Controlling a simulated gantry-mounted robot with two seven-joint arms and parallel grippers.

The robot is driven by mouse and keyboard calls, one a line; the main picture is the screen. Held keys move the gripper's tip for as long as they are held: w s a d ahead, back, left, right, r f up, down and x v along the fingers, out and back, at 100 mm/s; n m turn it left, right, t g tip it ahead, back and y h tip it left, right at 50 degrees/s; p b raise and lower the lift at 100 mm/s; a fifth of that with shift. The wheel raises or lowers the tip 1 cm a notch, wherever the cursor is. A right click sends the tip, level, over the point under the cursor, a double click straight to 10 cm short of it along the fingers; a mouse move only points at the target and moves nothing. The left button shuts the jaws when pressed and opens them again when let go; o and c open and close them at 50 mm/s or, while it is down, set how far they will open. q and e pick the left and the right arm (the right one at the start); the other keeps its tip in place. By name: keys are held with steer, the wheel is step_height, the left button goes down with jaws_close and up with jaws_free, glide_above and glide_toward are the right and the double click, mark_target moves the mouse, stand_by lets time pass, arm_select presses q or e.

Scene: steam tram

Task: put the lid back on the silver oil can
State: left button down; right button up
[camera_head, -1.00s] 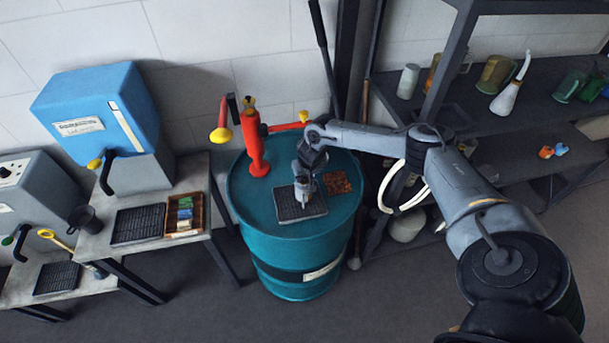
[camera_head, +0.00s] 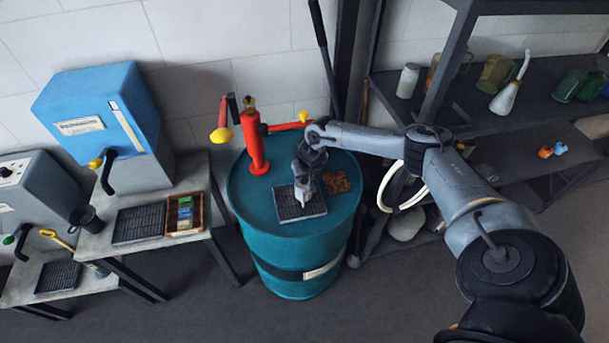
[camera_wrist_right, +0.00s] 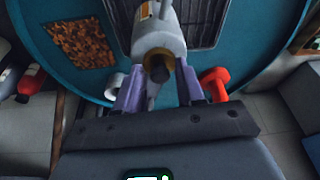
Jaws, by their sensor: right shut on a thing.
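The silver oil can (camera_head: 303,194) is small in the head view, on or just over the black grate (camera_head: 287,207) on the teal drum. In the right wrist view, the can's pale silver body (camera_wrist_right: 158,36) carries an orange label. A brass-coloured lid with a dark knob (camera_wrist_right: 158,66) is at its near end, between my fingers. My right gripper (camera_head: 304,182) comes down at a tilt onto it; its purple fingers (camera_wrist_right: 162,82) are shut on the lid. I cannot tell whether the lid is seated. My left gripper is not in view.
The teal drum (camera_head: 252,205) also carries a red hand pump (camera_head: 257,150) and a brown granular patch (camera_head: 337,181). A table (camera_head: 204,237) with a blue machine (camera_head: 98,110) stands left. A dark shelf (camera_head: 480,122) with jugs stands right.

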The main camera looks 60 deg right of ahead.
steer(key=shift+f, duration=0.1)
stand_by(0.3)
steer(key=o, duration=1.7)
steer(key=shift+c, duration=0.2)
steer(key=shift+r+p, duration=0.65)
steer(key=shift+p, duration=0.25)
step_height(320, 180, up, 4)
steer(key=p, duration=0.5)
steer(key=shift+r, duration=0.2)
steer(key=shift+r+p, duration=0.15)
steer(key=shift+p, duration=0.3)
